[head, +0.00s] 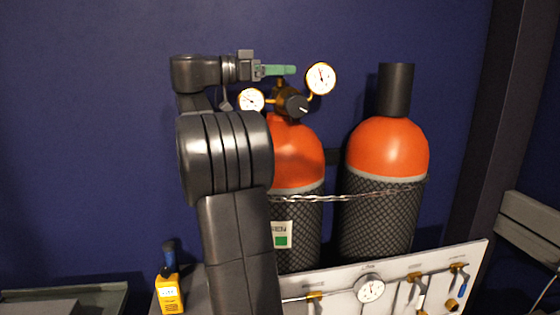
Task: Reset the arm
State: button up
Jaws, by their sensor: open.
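My arm rises from the bottom centre of the head view and bends left and up, with its last links turned to the right. My gripper (291,70), with green fingers, points right, in front of the dark blue wall. In the picture it lies just above the regulator and left of the upper gauge. It is open, with nothing visible between its fingers. The arm hides part of the left cylinder.
Two orange-topped gas cylinders (388,150) in black mesh stand behind a chain (350,196). A regulator (291,104) with two gauges (320,78) tops the left one. A white tool panel (340,290) is lower right; a yellow meter (169,293) is lower left. Upper left is clear.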

jog(key=x, duration=0.2)
jog(key=shift+w+d, duration=0.1)
jog(key=shift+d, duration=0.2)
jog(key=shift+a+n+t, duration=0.1)
jog(key=shift+n+t, duration=0.3)
jog(key=shift+t, duration=0.1)
jog(key=shift+m+g, duration=0.3)
